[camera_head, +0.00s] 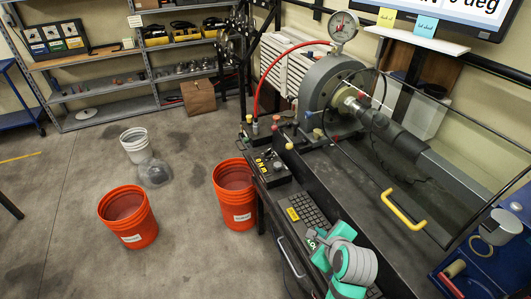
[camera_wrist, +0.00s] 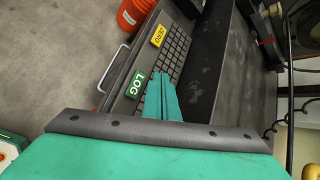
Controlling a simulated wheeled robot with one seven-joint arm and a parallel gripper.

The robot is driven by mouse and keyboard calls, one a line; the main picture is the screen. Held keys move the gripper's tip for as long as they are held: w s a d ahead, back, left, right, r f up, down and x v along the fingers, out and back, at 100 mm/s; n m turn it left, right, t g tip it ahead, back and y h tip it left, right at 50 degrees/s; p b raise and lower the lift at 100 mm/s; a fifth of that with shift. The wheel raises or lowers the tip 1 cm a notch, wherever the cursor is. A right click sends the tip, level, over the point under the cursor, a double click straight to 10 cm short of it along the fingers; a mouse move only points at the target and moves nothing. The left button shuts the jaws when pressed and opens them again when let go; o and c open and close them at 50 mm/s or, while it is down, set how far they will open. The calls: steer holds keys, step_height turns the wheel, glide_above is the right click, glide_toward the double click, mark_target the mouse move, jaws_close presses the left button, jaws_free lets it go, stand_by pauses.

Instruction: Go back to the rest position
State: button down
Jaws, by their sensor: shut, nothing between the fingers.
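My gripper (camera_wrist: 163,100) shows in the wrist view as teal fingers pressed together, with nothing between them. The fingers are over the keyboard (camera_wrist: 172,55) on the bench, beside the green LOG label (camera_wrist: 137,84). I cannot tell whether they touch the keys. The yellow ZERO label (camera_wrist: 158,36) is farther along the keyboard's edge. In the head view my teal and grey arm reaches in at the bottom, over the near end of the keyboard (camera_head: 306,211), and partly hides it.
The torque machine (camera_head: 325,85) stands on the bench behind a clear guard with a yellow handle (camera_head: 403,209). A control box (camera_head: 272,171) with knobs sits left of it. Orange buckets (camera_head: 128,217) (camera_head: 234,194) stand on the floor. A blue rack (camera_head: 485,255) is at right.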

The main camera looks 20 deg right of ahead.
steer(key=shift+a, duration=0.1)
steer(key=s+a+f+n+t, duration=0.1)
steer(key=s+a+f+n, duration=0.1)
steer(key=a+f+n, duration=0.35)
steer(key=s+a+f+n+t, duration=0.1)
steer(key=s+a+f+n, duration=0.15)
steer(key=a, duration=0.65)
steer(key=s+a+f+n+t, duration=0.1)
steer(key=s+a+f+n, duration=0.1)
steer(key=a+f+n, duration=0.35)
steer(key=s+a+r+n+t, duration=0.1)
steer(key=s+a+r+n, duration=0.2)
steer(key=s+n, duration=0.2)
steer(key=s+a+r+n+t+y, duration=0.1)
steer(key=s+a+r+n, duration=0.2)
steer(key=s+n, duration=0.3)
steer(key=s+a+r+n+t+y, duration=0.1)
steer(key=s+a+r+n, duration=0.2)
steer(key=s, duration=0.7)
steer(key=shift+a+r+n, duration=0.4)
steer(key=shift+a+n, duration=0.75)
steer(key=shift+a, duration=0.1)
steer(key=shift+w, duration=0.1)
